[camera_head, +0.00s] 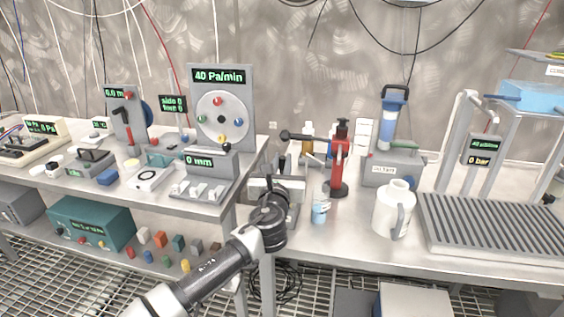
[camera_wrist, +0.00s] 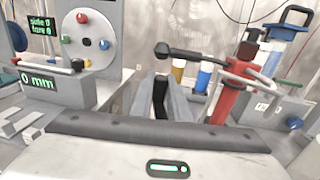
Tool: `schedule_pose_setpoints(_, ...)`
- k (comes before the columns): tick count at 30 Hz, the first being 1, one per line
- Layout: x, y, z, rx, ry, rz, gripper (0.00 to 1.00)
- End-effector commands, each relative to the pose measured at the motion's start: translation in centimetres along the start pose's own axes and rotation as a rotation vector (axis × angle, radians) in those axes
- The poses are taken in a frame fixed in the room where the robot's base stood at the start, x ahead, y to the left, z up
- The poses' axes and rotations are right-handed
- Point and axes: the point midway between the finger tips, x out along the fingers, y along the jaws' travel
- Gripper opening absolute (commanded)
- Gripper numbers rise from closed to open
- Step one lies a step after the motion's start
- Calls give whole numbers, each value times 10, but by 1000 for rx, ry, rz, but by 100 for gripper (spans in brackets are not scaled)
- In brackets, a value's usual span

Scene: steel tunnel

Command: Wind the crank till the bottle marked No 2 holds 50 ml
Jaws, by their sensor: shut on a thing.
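My gripper (camera_head: 276,186) is at the gap between the two benches. In the wrist view its jaws (camera_wrist: 161,95) are shut on a narrow dark piece that I cannot identify. Beyond them a grey bar with a black knob (camera_wrist: 164,48) reaches left from a red upright device (camera_wrist: 238,82); the head view shows this device (camera_head: 339,163) on the right bench. I cannot tell whether this bar is the crank. A brown bottle (camera_wrist: 178,71) and a white-and-blue bottle (camera_wrist: 205,77) stand behind. A small blue-and-white container (camera_head: 320,211) stands in front. No mark No 2 or fill level is readable.
A white jug (camera_head: 395,207) and ribbed tray (camera_head: 490,233) stand to the right. The left bench carries a panel reading 40 Pa/min (camera_head: 221,105) and a 0 mm block (camera_head: 204,172), close to my gripper.

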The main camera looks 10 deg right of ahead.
Motion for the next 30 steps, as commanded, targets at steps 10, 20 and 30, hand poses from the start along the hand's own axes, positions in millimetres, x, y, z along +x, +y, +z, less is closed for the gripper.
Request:
schedule_pose_setpoints(10,1,-6,4,0,0,-180,0)
schedule_pose_setpoints(20,0,-18,5,2,2,-482,0)
schedule_pose_setpoints(30,-5,-30,3,5,1,-749,0)
